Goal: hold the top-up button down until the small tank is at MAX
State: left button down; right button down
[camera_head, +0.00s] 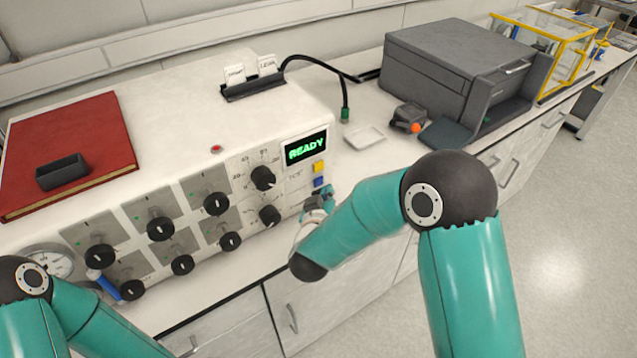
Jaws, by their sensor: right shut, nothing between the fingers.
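A white reactor console has a dark display (305,148) reading READY in green. Under it sit a yellow button (319,167) and a blue button (319,182) on the front panel. The small lettering beside them is too small to read surely, so I cannot tell which is the top-up button. My right gripper (319,199) is shut and empty, close below the blue button. I cannot tell whether it touches the panel. I cannot make out the small tank or its MAX mark. My left arm enters at the lower left; its gripper is not in view.
Several black knobs (263,178) and a gauge (49,262) line the console front. A red book (95,125) with a black tray (63,172) lies on top. A grey printer-like box (455,65) stands right. A small white dish (364,137) lies on the bench.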

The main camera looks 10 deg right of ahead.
jog(key=shift+w, duration=0.1)
jog(key=shift+w+a, duration=0.15)
jog(key=shift+w, duration=0.15)
jog(key=shift+w+a+r, duration=0.1)
jog(key=shift+w+a, duration=0.05)
jog(key=shift+w, duration=0.25)
dwell(1.9)
jog(key=shift+s, duration=0.1)
dwell(0.4)
jog(key=shift+s+d, duration=0.3)
jog(key=shift+s, duration=0.4)
jog(key=shift+s+d+b, duration=0.15)
jog(key=shift+s+d, duration=0.15)
jog(key=shift+s, duration=0.5)
jog(key=shift+s+d+b, duration=0.2)
jog(key=shift+s+d, duration=0.1)
jog(key=shift+s, duration=0.45)
jog(key=shift+s+d+b, duration=0.15)
jog(key=shift+s+d, duration=0.15)
jog(key=shift+s, duration=0.5)
